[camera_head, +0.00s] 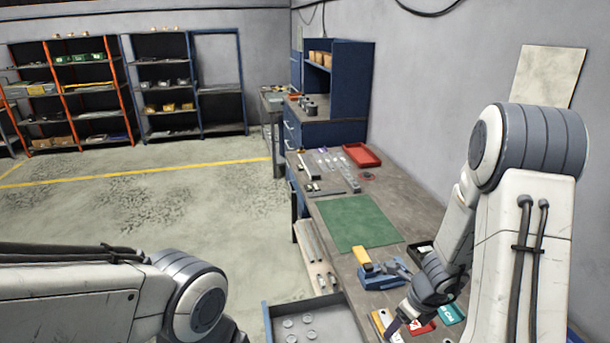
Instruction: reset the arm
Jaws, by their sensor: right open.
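My right arm comes in at the right and bends down over the near part of the workbench (405,195). My right gripper (389,332) is low over the bench near the bottom edge, beside a red item (422,328) and a teal box (450,314). Its jaws are small and partly hidden, and nothing shows held in them; it is open. My left arm reaches in from the lower left, and its gripper is out of the frame. No galvanized bracket can be made out for certain.
A blue tool with a yellow part (380,275) stands close to my right gripper. A green mat (358,222) lies clear mid-bench. A red tray (361,155) is farther back. An open drawer (312,318) with several round discs sticks out at the bench's front. Shelves (75,95) line the far wall.

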